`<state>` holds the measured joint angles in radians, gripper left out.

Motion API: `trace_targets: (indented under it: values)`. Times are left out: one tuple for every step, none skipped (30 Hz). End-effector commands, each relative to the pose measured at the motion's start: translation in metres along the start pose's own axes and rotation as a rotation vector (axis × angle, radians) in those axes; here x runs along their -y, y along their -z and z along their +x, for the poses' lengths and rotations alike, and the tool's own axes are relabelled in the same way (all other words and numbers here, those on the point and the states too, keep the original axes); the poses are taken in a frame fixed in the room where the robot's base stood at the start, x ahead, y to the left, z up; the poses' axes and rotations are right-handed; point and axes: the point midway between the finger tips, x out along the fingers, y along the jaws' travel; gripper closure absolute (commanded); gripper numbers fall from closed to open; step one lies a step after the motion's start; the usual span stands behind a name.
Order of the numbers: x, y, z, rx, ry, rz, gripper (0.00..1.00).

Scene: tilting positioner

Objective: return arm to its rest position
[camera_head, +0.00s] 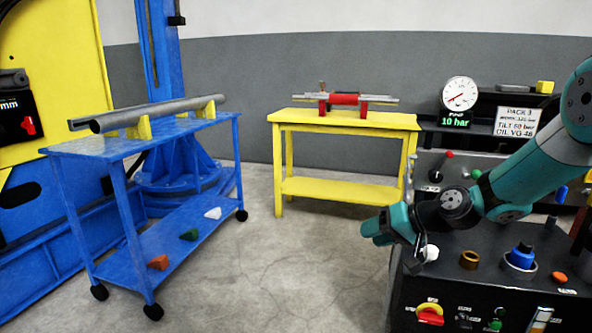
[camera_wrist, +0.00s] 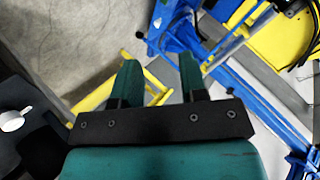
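My arm reaches in from the right in the head view, over the dark control console (camera_head: 462,285). Its teal wrist end hangs near the console's left edge, apart from the yellow table. In the wrist view my gripper (camera_wrist: 159,72) has its two teal fingers apart with nothing between them. The floor and yellow and blue frame parts show beyond them. In the head view the fingers cannot be made out clearly.
A blue cart (camera_head: 95,150) carrying a grey tube (camera_head: 155,112) stands left. A yellow table (camera_head: 345,120) with a red-and-grey cylinder (camera_head: 345,98) stands at the back. A pressure gauge (camera_head: 459,92) and a red-knobbed lever (camera_head: 442,165) stand behind the console. Floor between is clear.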

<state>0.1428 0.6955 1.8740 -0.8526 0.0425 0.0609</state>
Motion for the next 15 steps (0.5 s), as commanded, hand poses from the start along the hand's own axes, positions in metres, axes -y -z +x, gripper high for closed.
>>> trace_targets:
  values:
    - [0.033,-0.013,-0.012,0.057,-0.015,-0.053,0.61]
    - [0.048,-0.023,-0.018,0.092,-0.026,-0.078,0.61]
    - [0.068,-0.037,-0.028,0.138,-0.043,-0.112,0.61]
    - [0.081,-0.049,-0.036,0.173,-0.056,-0.136,0.61]
    - [0.094,-0.061,-0.044,0.207,-0.068,-0.160,0.61]
    - [0.109,-0.078,-0.055,0.249,-0.086,-0.192,0.61]
    - [0.120,-0.091,-0.064,0.281,-0.100,-0.215,0.61]
    - [0.129,-0.104,-0.073,0.312,-0.113,-0.236,0.61]
    - [0.139,-0.121,-0.085,0.351,-0.131,-0.262,0.61]
    - [0.145,-0.134,-0.093,0.377,-0.144,-0.280,0.61]
    - [0.151,-0.146,-0.102,0.402,-0.155,-0.297,0.61]
    - [0.157,-0.160,-0.112,0.431,-0.171,-0.317,0.61]
    - [0.160,-0.171,-0.119,0.452,-0.180,-0.331,0.61]
    - [0.163,-0.181,-0.126,0.470,-0.191,-0.343,0.61]
    - [0.166,-0.194,-0.135,0.494,-0.204,-0.360,0.61]
